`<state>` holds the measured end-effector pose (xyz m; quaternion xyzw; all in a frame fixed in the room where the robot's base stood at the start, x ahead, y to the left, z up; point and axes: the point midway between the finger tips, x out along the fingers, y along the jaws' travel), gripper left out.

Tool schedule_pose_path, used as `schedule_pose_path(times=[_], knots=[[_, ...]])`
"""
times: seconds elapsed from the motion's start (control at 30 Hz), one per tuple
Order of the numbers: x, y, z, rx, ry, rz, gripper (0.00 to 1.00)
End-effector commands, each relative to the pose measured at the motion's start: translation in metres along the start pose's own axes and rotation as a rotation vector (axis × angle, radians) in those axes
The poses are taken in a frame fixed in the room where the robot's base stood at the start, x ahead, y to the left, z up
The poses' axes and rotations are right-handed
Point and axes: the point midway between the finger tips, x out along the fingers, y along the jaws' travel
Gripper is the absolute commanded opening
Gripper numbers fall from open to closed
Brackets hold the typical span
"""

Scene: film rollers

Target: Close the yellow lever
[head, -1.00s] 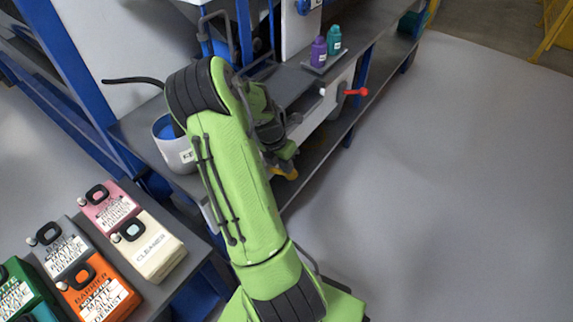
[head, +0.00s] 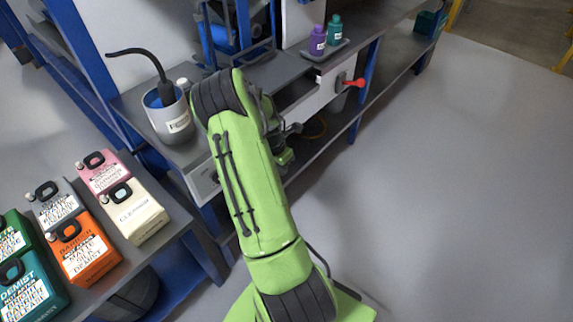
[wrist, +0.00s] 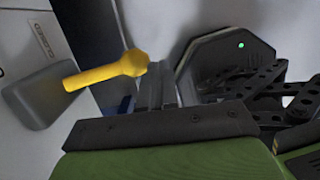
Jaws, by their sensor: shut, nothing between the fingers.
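The yellow lever (wrist: 105,75) shows in the wrist view, its thick round end toward my gripper and its thin end at a grey base (wrist: 40,98) on a white panel. The panel (wrist: 38,28) has a label reading "CLOSED" above the base. My gripper (wrist: 160,85) is shut and empty, with its fingers just right of the lever's thick end. They look very close, but I cannot tell whether they touch. In the head view my arm hides the lever, and my gripper is mostly hidden behind the arm.
A red-handled valve (head: 353,83) sticks out of the bench front to the right. Purple (head: 318,41) and teal (head: 334,29) bottles stand above it. A grey pot (head: 172,118) is left of my arm. Several labelled canisters (head: 90,258) stand at lower left. The floor (head: 450,200) at right is clear.

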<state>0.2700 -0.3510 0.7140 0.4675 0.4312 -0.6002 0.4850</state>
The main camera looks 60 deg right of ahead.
Motion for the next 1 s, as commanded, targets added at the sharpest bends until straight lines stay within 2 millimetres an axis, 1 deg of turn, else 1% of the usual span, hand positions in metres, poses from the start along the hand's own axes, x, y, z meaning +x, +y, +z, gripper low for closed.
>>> schedule_pose_path(times=[0.03,0.1,0.4,1.0], knots=[[0.005,0.001,-0.001,-0.001,0.001,-0.001,0.00],[0.010,0.001,-0.002,-0.001,0.001,-0.001,0.00],[0.021,0.002,-0.004,-0.001,0.000,0.000,0.00],[0.023,0.002,-0.005,-0.001,0.000,0.000,0.00]])
